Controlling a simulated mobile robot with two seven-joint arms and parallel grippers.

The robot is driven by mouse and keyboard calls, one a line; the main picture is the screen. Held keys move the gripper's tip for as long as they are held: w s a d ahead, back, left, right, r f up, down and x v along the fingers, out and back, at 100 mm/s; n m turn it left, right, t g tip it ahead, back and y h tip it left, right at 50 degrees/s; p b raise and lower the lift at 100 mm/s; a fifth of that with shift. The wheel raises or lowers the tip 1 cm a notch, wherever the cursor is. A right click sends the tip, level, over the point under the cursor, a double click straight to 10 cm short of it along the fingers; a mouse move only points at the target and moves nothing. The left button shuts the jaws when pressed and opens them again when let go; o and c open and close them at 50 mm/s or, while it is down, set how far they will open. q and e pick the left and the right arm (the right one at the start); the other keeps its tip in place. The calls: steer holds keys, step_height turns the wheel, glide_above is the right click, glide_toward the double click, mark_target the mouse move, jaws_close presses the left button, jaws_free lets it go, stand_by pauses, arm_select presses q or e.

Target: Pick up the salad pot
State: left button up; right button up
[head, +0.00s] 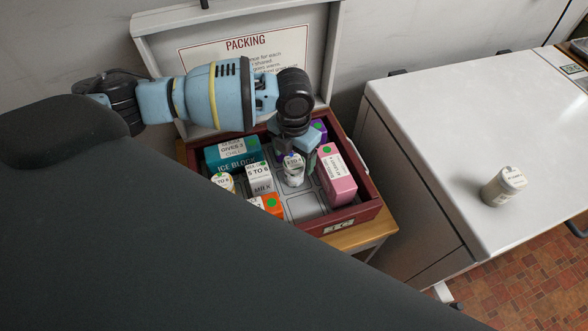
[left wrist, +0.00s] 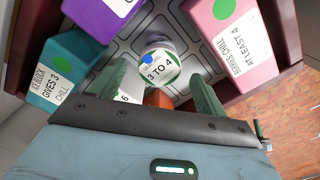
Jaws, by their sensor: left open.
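A white pot with a round lid, which I take for the salad pot (head: 293,172), stands upright in the dark red tub (head: 344,217). In the left wrist view its lid (left wrist: 159,70) reads "3 TO 4" and has a blue dot; the smaller word is too small to read. My left gripper (head: 296,152) points down over it, open. In the left wrist view the two green fingers (left wrist: 163,82) stand on either side of the lid, apart from it as far as I can tell. The pot's lower part is partly hidden. My right gripper is not in view.
Around the pot stand a teal ice block box (head: 232,154), a pink box (head: 336,176), a purple box (head: 319,128), a white-grey box (head: 259,180), an orange box (head: 268,204) and another round pot (head: 223,182).

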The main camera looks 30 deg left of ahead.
mark_target(293, 161)
arm_select(q)
step_height(293, 161, down, 5)
steer(key=shift+f, duration=0.1)
stand_by(0.3)
steer(key=shift+w+a, duration=0.1)
steer(key=c, duration=1.1)
